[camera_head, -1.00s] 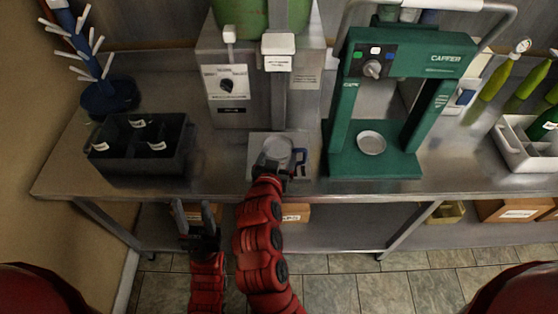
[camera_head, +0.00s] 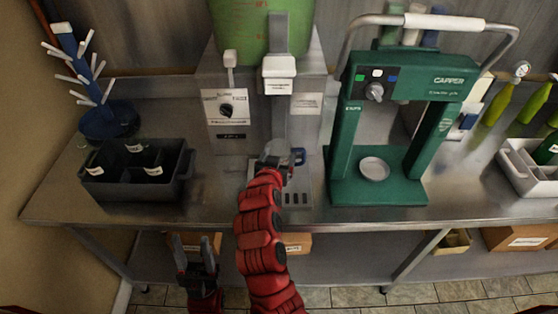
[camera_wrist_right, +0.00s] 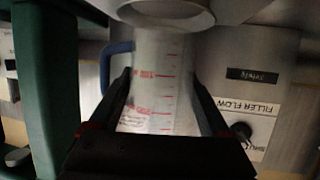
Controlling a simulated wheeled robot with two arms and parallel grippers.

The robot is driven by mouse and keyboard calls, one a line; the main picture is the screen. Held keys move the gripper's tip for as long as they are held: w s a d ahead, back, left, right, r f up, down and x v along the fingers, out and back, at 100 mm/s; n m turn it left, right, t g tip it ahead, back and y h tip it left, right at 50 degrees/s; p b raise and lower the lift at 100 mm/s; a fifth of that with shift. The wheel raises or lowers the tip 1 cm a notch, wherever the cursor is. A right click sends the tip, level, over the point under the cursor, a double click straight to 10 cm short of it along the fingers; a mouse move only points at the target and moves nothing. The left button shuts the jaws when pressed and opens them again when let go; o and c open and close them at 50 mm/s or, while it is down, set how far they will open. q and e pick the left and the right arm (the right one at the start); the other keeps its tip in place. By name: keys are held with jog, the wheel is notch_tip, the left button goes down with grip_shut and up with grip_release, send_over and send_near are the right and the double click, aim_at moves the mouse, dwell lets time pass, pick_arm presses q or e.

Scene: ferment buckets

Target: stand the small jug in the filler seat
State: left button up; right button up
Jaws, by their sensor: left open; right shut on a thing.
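The small jug (camera_wrist_right: 160,85), clear with red graduation marks, sits between the fingers of my right gripper (camera_wrist_right: 160,108). Its blue handle (camera_head: 298,156) shows beside that gripper (camera_head: 278,160) in the head view; most of its body is hidden there. The filler (camera_head: 228,125) is a grey machine with a green tank and a white-fronted spout head (camera_head: 279,68). The jug is below the spout, over the back of the slotted filler seat (camera_head: 297,194). I cannot tell whether its base touches the seat. My left gripper (camera_head: 195,257) is open and empty, below the bench's front edge.
The green capper (camera_head: 340,150) stands close to the right of the seat. A dark divided crate (camera_head: 140,186) and a blue drying tree (camera_head: 105,122) stand at the left. A white crate (camera_head: 520,176) is at the far right. Bare bench lies left of the seat.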

jog(key=shift+f, duration=0.1)
dwell(0.5)
jog(key=shift+b, duration=0.45)
jog(key=shift+f, duration=0.15)
jog(key=shift+f+b, duration=0.2)
jog(key=shift+b, duration=0.3)
jog(key=shift+f, duration=0.1)
dwell(0.4)
jog(key=shift+f+b, duration=0.15)
jog(key=shift+b, duration=0.35)
jog(key=shift+f, duration=0.1)
jog(key=shift+f+b, duration=0.2)
jog(key=shift+b, duration=0.3)
jog(key=shift+s, duration=0.1)
